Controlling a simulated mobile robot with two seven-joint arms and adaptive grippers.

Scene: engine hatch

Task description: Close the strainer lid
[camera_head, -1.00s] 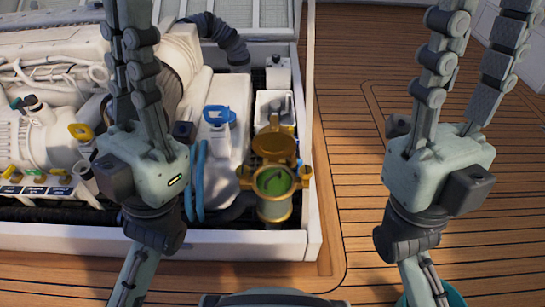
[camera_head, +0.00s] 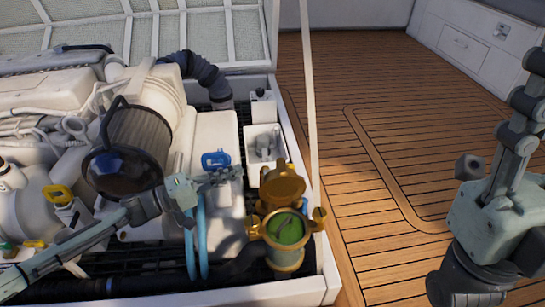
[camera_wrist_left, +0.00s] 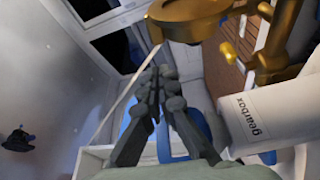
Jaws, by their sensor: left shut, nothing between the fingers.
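The brass strainer (camera_head: 287,258) stands at the front right corner of the engine hatch, its round mouth showing green inside. Its brass lid (camera_head: 282,186) is open, raised on the far side of the mouth. In the left wrist view the brass lid (camera_wrist_left: 185,20) shows at the top, beyond the fingertips. My left gripper (camera_head: 236,174) is shut and empty, left of the lid and apart from it. Its fingers meet in the left wrist view (camera_wrist_left: 158,80). My right gripper (camera_head: 528,75) is at the right edge, over the deck, partly cut off.
A blue-capped white tank (camera_head: 212,190) lies under my left gripper. A white box (camera_head: 264,145) stands behind the lid. A thin white post (camera_head: 310,90) rises at the hatch's right edge. The wooden deck (camera_head: 390,180) on the right is clear.

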